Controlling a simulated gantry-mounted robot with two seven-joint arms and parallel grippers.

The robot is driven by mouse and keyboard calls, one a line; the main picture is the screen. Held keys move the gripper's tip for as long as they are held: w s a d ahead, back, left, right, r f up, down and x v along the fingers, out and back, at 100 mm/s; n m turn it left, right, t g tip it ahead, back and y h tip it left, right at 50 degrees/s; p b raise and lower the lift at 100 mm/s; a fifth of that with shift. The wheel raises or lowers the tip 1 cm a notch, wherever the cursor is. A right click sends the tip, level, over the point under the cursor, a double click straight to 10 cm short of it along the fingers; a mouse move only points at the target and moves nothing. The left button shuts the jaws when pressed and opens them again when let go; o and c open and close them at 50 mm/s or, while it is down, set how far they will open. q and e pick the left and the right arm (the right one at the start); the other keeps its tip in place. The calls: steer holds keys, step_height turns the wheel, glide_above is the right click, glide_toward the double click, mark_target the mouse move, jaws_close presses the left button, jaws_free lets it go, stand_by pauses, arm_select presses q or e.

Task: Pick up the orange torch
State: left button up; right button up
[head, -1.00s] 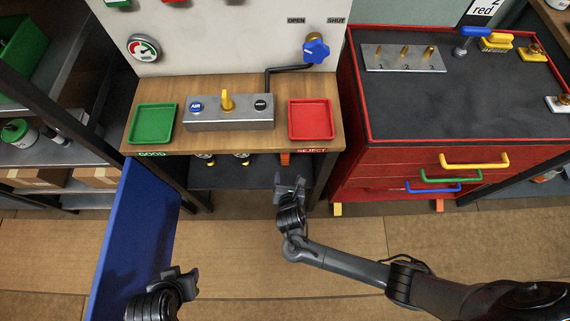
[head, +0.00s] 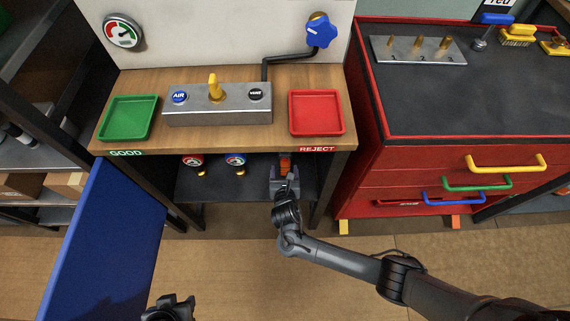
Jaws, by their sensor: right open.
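An orange object (head: 285,164), which looks like the torch, is on the dark lower shelf under the wooden bench, toward its right side. Only a small part of it shows; the bench edge and my gripper hide the rest. My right gripper (head: 285,178) is open at the shelf's front, with its fingers pointing in at the orange object. I cannot tell whether the fingers are around it or just short of it. My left gripper (head: 172,304) is low in the picture, far from the shelf, and its jaws are not clear.
The wooden bench (head: 225,140) overhangs the lower shelf (head: 215,186). Two gauges, red (head: 192,160) and blue (head: 236,159), stand on the shelf to the left. A red drawer cabinet (head: 400,185) is close on the right. A blue panel (head: 100,245) stands at left.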

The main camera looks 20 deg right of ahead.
mark_target(285, 167)
steer(key=shift+w+d+f+b, duration=0.1)
steer(key=shift+w+f+b, duration=0.15)
steer(key=shift+f+b, duration=0.15)
steer(key=b+x, duration=0.3)
steer(key=shift+w+d+f, duration=0.15)
steer(key=shift+w+d, duration=0.1)
steer(key=shift+w+d+b, duration=0.15)
steer(key=shift+w+b, duration=0.2)
steer(key=shift+b, duration=0.05)
steer(key=c, duration=1.2)
jaws_close()
